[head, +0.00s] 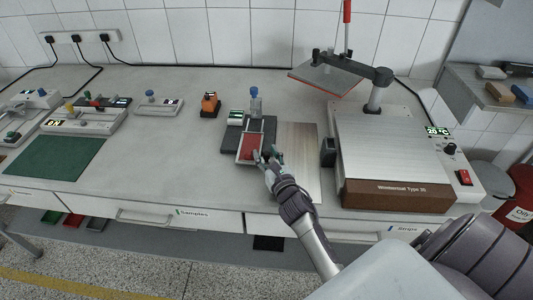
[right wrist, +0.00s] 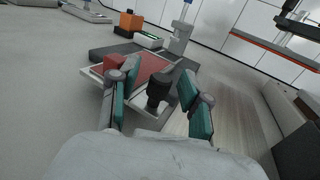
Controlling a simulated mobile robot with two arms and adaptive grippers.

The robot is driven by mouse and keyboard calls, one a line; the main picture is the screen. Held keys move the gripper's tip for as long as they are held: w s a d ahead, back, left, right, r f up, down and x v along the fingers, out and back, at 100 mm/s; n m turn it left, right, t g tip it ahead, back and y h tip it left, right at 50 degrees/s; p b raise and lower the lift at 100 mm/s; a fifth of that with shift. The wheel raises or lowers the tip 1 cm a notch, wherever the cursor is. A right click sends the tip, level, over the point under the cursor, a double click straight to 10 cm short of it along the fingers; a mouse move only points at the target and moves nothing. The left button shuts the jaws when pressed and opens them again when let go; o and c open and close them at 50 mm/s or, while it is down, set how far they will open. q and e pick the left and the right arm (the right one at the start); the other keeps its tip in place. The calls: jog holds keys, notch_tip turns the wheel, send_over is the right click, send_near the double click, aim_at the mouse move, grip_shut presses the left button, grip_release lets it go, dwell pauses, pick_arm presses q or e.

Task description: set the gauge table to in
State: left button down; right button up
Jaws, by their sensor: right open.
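The gauge has a dark base (head: 232,138), an upright post with a blue knob (head: 254,91) and a small green display (head: 235,117). Its table is a pale-edged plate with a red sheet (head: 251,145) on it, sticking out at the front of the base. In the right wrist view the red sheet (right wrist: 150,67) lies on the plate, and a black knob (right wrist: 158,88) stands at the plate's near edge. My right gripper (head: 267,158) is open at that front edge. In the wrist view its teal fingers (right wrist: 160,80) stand either side of the black knob, with gaps showing.
A brushed metal plate (head: 299,150) lies right of the gauge, then a small dark block (head: 328,152) and a large press (head: 395,150) with its raised plate swung left. An orange device (head: 210,104) stands behind left. The bench between the green mat (head: 55,157) and gauge is clear.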

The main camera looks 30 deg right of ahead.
grip_shut()
dwell(0.3)
